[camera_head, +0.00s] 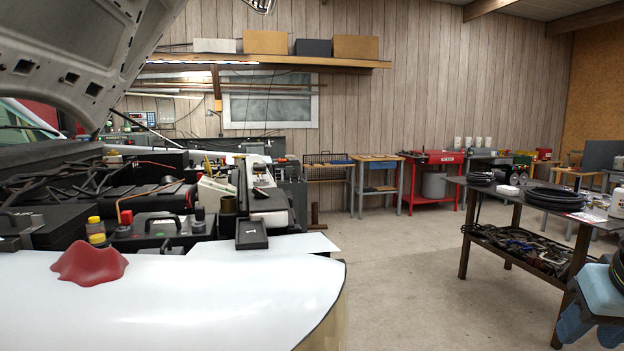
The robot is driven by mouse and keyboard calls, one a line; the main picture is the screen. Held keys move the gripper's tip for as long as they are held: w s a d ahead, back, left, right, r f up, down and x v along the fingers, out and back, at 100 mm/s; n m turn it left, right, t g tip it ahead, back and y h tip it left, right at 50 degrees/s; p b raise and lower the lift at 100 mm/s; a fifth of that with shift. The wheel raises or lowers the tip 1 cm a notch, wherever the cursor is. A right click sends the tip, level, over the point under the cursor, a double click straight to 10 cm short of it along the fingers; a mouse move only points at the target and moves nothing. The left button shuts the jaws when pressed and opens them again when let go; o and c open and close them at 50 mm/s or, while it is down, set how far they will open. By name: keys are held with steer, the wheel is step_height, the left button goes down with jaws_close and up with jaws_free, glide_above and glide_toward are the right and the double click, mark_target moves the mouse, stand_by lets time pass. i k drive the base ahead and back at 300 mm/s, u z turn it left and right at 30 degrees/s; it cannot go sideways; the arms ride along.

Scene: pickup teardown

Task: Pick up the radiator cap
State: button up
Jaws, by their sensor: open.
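I cannot single out the radiator cap with certainty. Several small caps show in the open engine bay (60,190) at the left. A yellow cap (94,220) sits near the front of the bay, with a second yellow cap (97,239) just below it. A dark bottle-like part with a red top (126,217) stands to their right. Another small capped part (198,213) is further right, by the battery-like black box (160,230). My gripper is not recognisable in this view, so its place relative to the caps is hidden.
A red cloth (88,263) lies on the white fender (210,295). A small dark tray (252,234) sits at the fender's back edge. The raised hood (80,45) hangs over the bay. A dark metal table (530,205) stands right. The floor (400,270) between is clear.

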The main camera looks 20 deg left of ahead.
mark_target(260, 182)
steer(key=z, duration=1)
steer(key=i, duration=1.35)
steer(key=z, duration=1)
steer(key=i, duration=0.2)
steer(key=u, duration=3.75)
steer(key=i, duration=1)
steer(key=u, duration=0.05)
